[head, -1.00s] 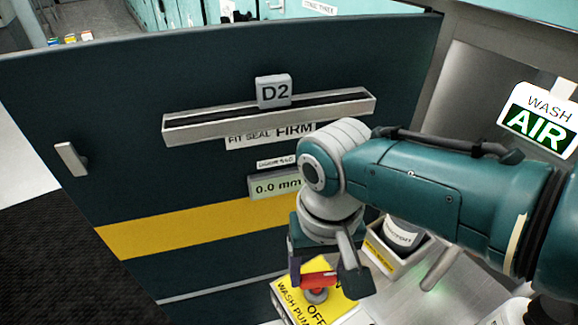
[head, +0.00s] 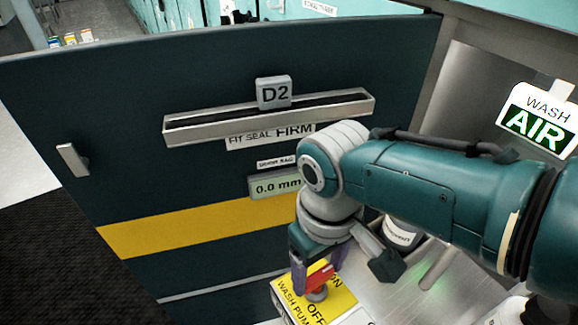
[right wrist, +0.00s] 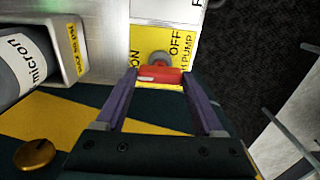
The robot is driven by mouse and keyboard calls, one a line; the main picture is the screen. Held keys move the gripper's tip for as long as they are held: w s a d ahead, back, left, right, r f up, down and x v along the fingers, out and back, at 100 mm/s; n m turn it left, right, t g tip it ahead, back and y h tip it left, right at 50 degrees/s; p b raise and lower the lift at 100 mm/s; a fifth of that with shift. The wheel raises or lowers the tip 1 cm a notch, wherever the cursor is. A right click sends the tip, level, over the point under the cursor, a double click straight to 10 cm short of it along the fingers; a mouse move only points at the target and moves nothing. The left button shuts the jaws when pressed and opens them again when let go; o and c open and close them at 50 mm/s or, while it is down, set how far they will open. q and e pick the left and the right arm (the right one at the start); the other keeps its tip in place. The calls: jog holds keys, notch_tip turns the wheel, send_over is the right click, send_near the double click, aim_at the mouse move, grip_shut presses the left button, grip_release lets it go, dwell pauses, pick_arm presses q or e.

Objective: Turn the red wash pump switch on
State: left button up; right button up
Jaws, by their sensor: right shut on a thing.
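The red wash pump switch (head: 319,276) sits on a yellow plate (head: 341,298) at the bottom middle of the head view, with a grey round base under its handle. The plate carries the words ON, OFF and WASH PUMP. My right gripper (head: 317,272) is shut on the red handle from above, and the handle lies tilted, its right end up. In the right wrist view the red handle (right wrist: 161,74) lies between the two purple fingers, with ON on the left and OFF on the right. My left gripper is not in view.
A bottle (head: 400,232) stands in a holder right of the switch. A WASH AIR sign (head: 540,118) is at the right.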

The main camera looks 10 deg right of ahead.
aim_at(318, 275)
jog(key=o, duration=1.4)
notch_tip(318, 275, up, 10)
jog(key=p, duration=0.6)
